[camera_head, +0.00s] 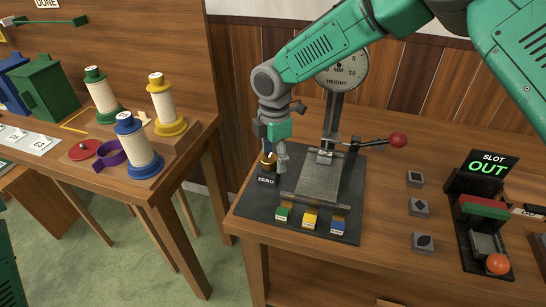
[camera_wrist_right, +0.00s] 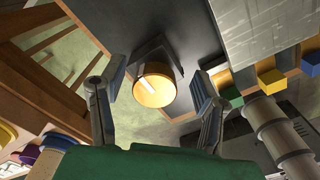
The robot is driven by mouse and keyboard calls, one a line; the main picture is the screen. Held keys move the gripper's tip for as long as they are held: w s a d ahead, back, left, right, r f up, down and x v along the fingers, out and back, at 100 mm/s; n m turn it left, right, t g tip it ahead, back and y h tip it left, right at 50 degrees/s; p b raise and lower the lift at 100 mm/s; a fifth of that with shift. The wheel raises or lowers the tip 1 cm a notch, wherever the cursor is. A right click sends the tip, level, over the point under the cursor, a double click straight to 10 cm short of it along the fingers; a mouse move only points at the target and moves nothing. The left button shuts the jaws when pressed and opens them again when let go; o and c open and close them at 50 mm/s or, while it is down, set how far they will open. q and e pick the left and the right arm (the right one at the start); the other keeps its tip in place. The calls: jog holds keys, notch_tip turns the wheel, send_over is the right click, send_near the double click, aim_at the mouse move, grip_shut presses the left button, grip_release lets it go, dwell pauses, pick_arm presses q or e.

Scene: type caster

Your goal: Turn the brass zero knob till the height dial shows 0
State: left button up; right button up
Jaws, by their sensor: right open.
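The brass zero knob (camera_head: 268,161) stands at the left of the dark base plate, by the ZERO label. My right gripper (camera_head: 274,153) is over it, pointing down. In the right wrist view the round knob (camera_wrist_right: 153,94), with a pale line on its top, lies between the open fingers (camera_wrist_right: 160,84). A gap shows on both sides, so neither finger touches it. The height dial (camera_head: 341,70) stands behind on a grey post; my right arm covers part of its face, and I cannot read its pointer. My left gripper is not in view.
A lever with a red ball (camera_head: 397,140) sticks out right of the post. Green, yellow and blue blocks (camera_head: 310,218) line the plate's front. A slot station (camera_head: 486,208) reading OUT stands right. Spools stand on the left table (camera_head: 180,178); a floor gap separates the tables.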

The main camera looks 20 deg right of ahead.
jog(key=shift+a+f, duration=0.1)
jog(key=shift+f, duration=0.15)
jog(key=shift+a, duration=0.95)
jog(key=shift+a+r, duration=0.1)
jog(key=shift+a, duration=0.1)
jog(key=c, duration=1.1)
jog(key=shift+w+d, duration=0.1)
jog(key=shift+d, duration=0.7)
jog(key=shift+c, duration=0.2)
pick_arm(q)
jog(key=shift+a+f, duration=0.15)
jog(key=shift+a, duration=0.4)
pick_arm(e)
jog(key=shift+a, duration=0.15)
